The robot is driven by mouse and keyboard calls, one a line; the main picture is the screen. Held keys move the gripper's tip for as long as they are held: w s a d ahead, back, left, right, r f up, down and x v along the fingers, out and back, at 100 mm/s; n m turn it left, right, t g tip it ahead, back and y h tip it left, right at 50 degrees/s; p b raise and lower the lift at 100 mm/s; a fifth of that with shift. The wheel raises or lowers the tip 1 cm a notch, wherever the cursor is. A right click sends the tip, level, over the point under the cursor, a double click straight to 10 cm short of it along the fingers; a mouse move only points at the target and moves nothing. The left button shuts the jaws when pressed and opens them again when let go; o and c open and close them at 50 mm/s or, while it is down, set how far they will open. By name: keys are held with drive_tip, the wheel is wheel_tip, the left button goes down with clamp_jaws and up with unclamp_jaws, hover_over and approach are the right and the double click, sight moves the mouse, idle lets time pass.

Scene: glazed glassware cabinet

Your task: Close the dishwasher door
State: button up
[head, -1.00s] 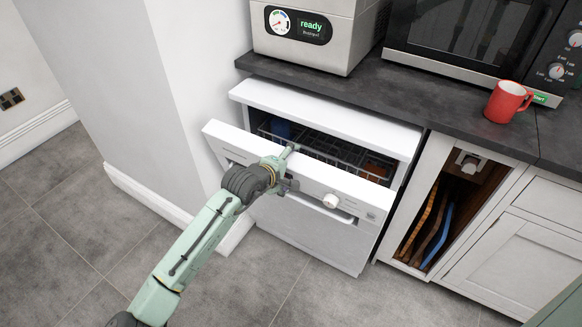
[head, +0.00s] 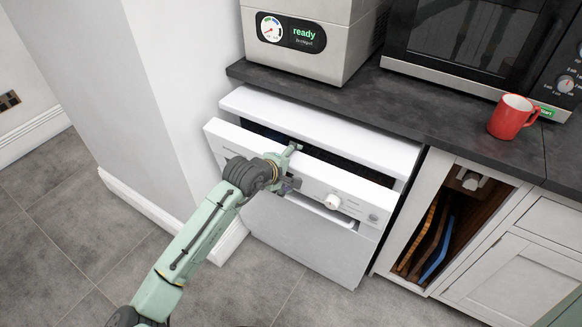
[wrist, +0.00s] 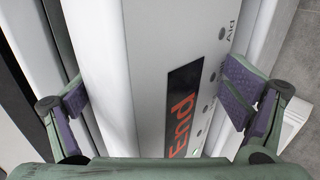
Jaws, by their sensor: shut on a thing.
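The white dishwasher door (head: 320,235) is tilted slightly outward, with a narrow dark gap along its top edge. Its front has a knob and a handle (head: 322,208). My gripper (head: 291,168) is at the door's top edge, left of the knob, with one finger over the inner side and one on the front. In the wrist view my gripper (wrist: 160,105) straddles the door's upper panel (wrist: 155,60), with a red lit "End" display between the purple-padded fingers. The dishwasher's inside is mostly hidden.
A dark worktop (head: 400,118) overhangs the dishwasher. On it are a steel appliance (head: 300,45) reading "ready", a microwave (head: 470,40) and a red mug (head: 512,117). An open cubby with boards (head: 430,235) is on the right; a white wall (head: 185,90) is on the left.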

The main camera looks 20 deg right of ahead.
drive_tip(key=shift+s+d+f, duration=0.1)
drive_tip(key=shift+s+f, duration=0.05)
drive_tip(key=shift+f, duration=0.25)
drive_tip(key=o, duration=1.1)
drive_tip(key=c, duration=0.4)
drive_tip(key=shift+r, duration=0.2)
drive_tip(key=v, duration=1.1)
drive_tip(key=shift+a+r, duration=0.25)
drive_tip(key=shift+r, duration=0.05)
drive_tip(key=shift+c, duration=0.4)
